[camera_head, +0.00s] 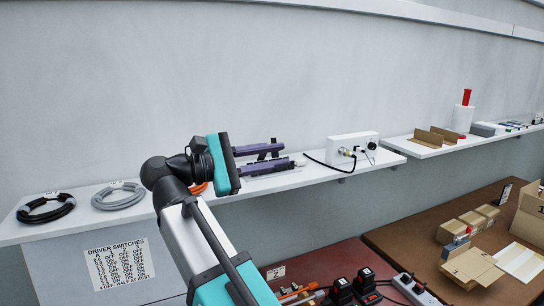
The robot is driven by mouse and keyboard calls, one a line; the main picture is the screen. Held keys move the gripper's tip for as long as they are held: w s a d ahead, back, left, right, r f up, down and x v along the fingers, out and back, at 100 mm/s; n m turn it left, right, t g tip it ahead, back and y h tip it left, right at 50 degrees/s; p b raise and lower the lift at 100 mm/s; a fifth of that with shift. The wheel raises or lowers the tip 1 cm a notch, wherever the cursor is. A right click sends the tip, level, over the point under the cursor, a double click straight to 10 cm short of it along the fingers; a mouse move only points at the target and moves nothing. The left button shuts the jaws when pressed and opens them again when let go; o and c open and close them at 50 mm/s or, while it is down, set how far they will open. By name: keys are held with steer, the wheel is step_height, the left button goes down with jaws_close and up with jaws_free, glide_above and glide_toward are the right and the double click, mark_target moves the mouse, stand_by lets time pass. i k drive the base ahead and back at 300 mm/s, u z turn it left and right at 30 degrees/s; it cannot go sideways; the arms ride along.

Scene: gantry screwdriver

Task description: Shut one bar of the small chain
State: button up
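The upper purple piece (257,149) shows against the wall, and the lower purple piece (268,167) is close above or on the shelf. I cannot tell which part is the small chain, nor see its single bars at this size.
The white shelf (330,176) runs along the wall. It holds a black cable coil (45,208), a grey coil (118,196), a partly hidden orange coil (198,188) and a white socket box (352,147). Below right, a brown table (405,240) bears cardboard boxes; the red bench (325,262) holds tools.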

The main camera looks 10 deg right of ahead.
mark_target(261, 156)
steer(key=k, duration=1)
